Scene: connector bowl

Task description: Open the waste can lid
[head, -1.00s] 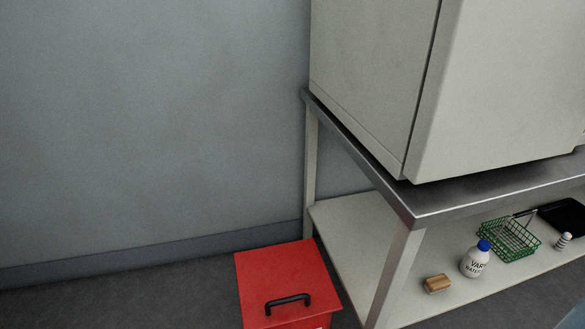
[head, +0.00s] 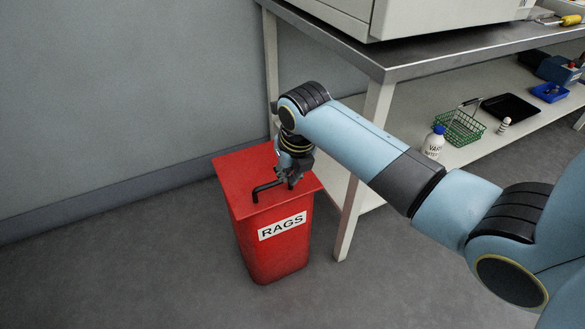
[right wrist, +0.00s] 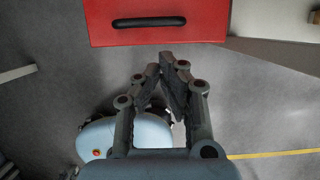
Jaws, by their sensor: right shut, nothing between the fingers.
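The red waste can (head: 272,240) stands on the floor with a white RAGS label on its front. Its flat red lid (head: 235,180) lies shut on top and carries a black bar handle (head: 268,188). My right gripper (head: 290,182) is over the lid in the head view, beside the right end of the handle and partly covering it. In the right wrist view the fingertips (right wrist: 168,62) are close together and empty. The handle (right wrist: 149,22) and lid (right wrist: 195,30) show beyond them, apart from the tips. My left gripper is not in view.
A steel-topped bench (head: 425,62) with a large pale appliance stands right of the can. Its lower shelf holds a white bottle (head: 434,143), a green wire basket (head: 462,128) and a black tray (head: 510,107). Floor in front of the can is clear.

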